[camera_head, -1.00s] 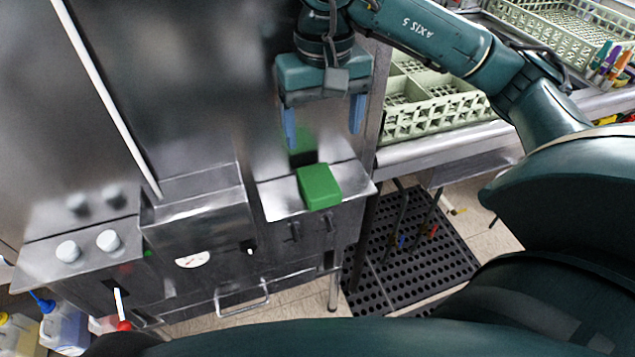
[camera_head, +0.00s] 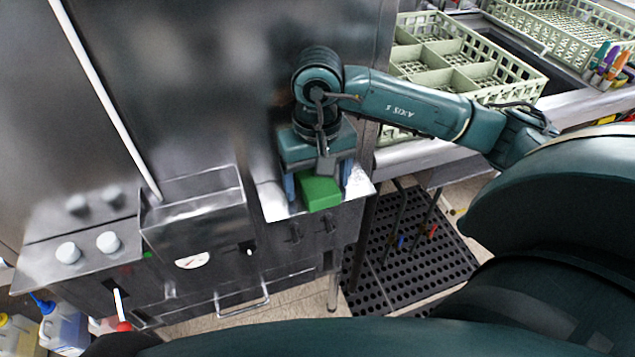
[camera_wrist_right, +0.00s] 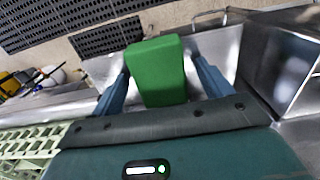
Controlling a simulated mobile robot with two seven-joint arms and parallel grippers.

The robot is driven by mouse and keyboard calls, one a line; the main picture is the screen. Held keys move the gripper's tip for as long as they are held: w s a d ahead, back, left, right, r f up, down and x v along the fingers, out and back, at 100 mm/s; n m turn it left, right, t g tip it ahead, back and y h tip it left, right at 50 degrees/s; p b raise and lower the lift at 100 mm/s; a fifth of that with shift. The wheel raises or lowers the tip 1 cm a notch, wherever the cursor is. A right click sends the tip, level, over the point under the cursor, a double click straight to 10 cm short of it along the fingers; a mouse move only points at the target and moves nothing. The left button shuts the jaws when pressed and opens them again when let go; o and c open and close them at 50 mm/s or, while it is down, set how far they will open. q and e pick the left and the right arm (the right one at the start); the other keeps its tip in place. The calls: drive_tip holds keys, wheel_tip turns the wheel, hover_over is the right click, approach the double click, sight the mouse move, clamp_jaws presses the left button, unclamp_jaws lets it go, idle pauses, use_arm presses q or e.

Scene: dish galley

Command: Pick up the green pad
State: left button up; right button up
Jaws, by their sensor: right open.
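The green pad (camera_head: 320,193) lies on a small steel shelf (camera_head: 272,204) at the front of the steel machine. My right gripper (camera_head: 318,190) is down over the pad with its blue fingers on either side of it. In the right wrist view the green pad (camera_wrist_right: 158,70) sits between the two open fingers (camera_wrist_right: 162,82), and a gap shows on each side. The back part of the pad is hidden under the gripper in the head view. My left gripper is not in view.
A steel box (camera_head: 200,215) stands left of the shelf, with white knobs (camera_head: 108,241) further left. Pale green dish racks (camera_head: 450,65) stand on a counter at the right. A black perforated mat (camera_head: 410,255) lies on the floor below.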

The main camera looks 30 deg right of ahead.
drive_tip(key=shift+c, duration=0.4)
drive_tip(key=c, duration=1)
drive_tip(key=shift+c, duration=0.2)
